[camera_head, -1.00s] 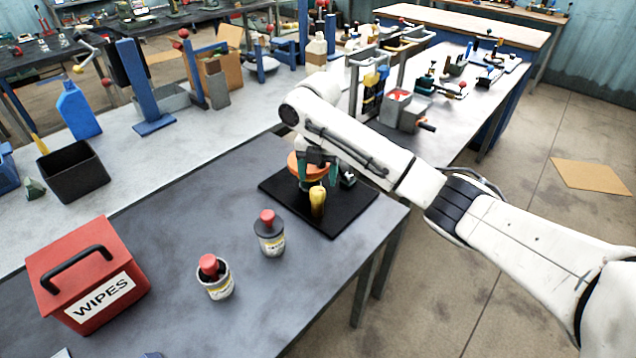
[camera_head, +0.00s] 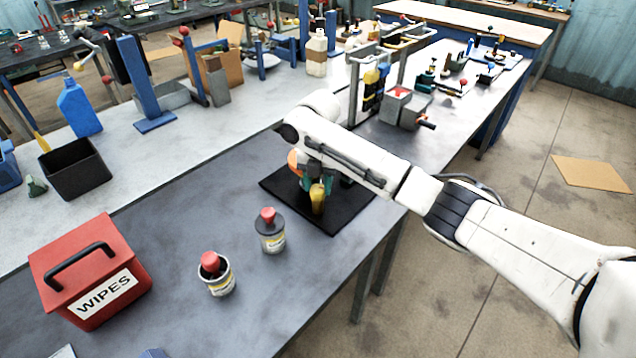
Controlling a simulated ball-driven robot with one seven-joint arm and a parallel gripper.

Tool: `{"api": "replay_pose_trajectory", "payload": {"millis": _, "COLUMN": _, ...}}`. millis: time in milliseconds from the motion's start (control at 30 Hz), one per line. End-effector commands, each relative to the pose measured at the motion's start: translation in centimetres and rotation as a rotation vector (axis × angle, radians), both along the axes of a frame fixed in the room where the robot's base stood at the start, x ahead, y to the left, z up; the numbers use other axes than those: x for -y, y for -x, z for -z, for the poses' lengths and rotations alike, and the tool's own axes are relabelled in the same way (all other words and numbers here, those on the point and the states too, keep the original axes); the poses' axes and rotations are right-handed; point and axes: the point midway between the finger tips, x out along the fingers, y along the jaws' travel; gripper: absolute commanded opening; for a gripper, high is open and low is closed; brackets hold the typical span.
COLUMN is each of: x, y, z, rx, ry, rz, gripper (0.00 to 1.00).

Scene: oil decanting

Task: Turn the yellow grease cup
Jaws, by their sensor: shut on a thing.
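The yellow grease cup (camera_head: 317,199) stands on a black mat (camera_head: 340,217) near the right end of the dark grey table. My gripper (camera_head: 316,186), with teal fingers, reaches down over the mat, one finger on each side of the yellow cup. It is shut on the cup, near its upper part. An orange rounded part (camera_head: 294,162) shows just behind the gripper, mostly covered by my arm. What else stands on the mat behind the arm is hidden.
Two small pots with red tops (camera_head: 271,238) (camera_head: 214,276) stand left of the mat. A red wipes box (camera_head: 125,262) is at the front left. A pale bench behind holds a black bin (camera_head: 100,172) and a blue jug (camera_head: 78,112). Bare table lies between pots and mat.

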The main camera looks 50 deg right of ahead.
Motion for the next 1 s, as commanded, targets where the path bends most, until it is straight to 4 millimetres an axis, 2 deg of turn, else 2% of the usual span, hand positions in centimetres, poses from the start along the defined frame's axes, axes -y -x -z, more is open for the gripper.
{"api": "replay_pose_trajectory", "payload": {"millis": 33, "x": 0.0, "y": 0.01, "z": -0.01, "rx": 0.0, "ry": 0.0, "rz": 0.0, "gripper": 0.34}}
{"api": "replay_pose_trajectory", "payload": {"millis": 267, "x": 0.02, "y": 0.01, "z": -0.02, "rx": -0.001, "ry": 0.0, "rz": 0.0, "gripper": 0.13}}
{"api": "replay_pose_trajectory", "payload": {"millis": 633, "x": -0.05, "y": 0.03, "z": -0.14, "rx": -0.002, "ry": -0.001, "rz": 0.077, "gripper": 0.13}}
{"api": "replay_pose_trajectory", "payload": {"millis": 1000, "x": -0.09, "y": 0.09, "z": -0.27, "rx": -0.001, "ry": -0.002, "rz": 0.364, "gripper": 0.13}}
